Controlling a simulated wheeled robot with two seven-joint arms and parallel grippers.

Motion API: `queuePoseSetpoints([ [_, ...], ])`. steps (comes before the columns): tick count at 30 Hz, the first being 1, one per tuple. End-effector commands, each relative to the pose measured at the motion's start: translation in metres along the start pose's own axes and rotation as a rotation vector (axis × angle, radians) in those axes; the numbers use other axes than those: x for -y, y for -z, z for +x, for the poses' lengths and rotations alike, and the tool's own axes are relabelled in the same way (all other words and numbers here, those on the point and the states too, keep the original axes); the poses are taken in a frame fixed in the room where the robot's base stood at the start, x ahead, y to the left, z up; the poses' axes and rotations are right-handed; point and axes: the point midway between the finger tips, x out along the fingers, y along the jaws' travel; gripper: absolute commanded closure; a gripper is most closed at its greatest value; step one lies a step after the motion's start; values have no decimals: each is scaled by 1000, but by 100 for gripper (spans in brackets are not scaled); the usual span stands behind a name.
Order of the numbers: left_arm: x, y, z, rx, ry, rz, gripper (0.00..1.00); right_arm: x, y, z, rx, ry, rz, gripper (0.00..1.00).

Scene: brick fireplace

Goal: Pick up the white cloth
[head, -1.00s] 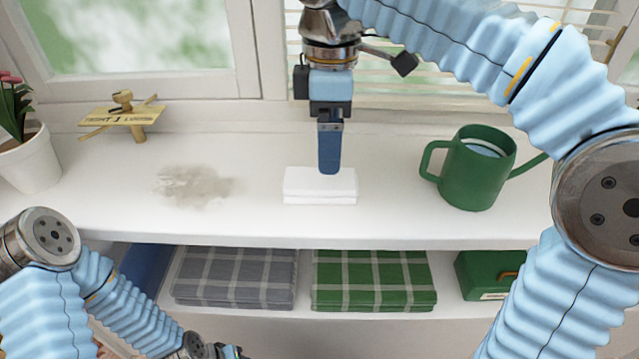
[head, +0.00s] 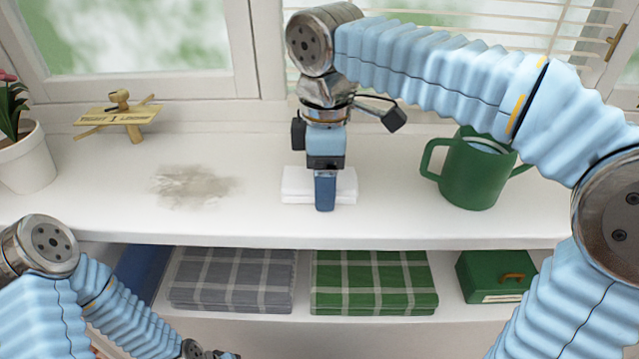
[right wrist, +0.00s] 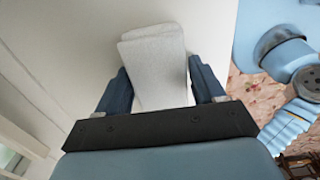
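The folded white cloth (head: 294,183) lies on the white sill, right of a grey-brown smudge. My right gripper (head: 325,205) points down at it and hides the cloth's middle in the head view. In the right wrist view the cloth (right wrist: 155,60) lies between the two blue fingers of my right gripper (right wrist: 160,85), which are spread apart on either side of it. I cannot tell whether the fingers touch its edges. My left gripper (head: 222,355) is at the bottom edge of the head view, mostly cut off, so its opening does not show.
A green watering can (head: 470,175) stands right of the cloth. Under the sill (head: 240,225), a shelf holds a grey checked cloth (head: 235,280), a green checked cloth (head: 375,282) and a green box (head: 495,277).

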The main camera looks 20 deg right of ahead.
Motion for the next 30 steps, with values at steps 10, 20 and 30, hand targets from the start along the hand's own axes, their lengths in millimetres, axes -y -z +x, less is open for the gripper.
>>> queuePoseSetpoints([
  [10, 0, 0, 0, 0, 0, 0, 57, 0, 0, 0, 0, 0, 0, 66],
  [20, -2, 0, -3, 0, 0, 0, 57, 0, 1, -20, -1, -1, -1, 66],
  [30, -5, 0, -11, 1, -1, 2, 57, 52, -13, -97, -4, -4, -3, 66],
])
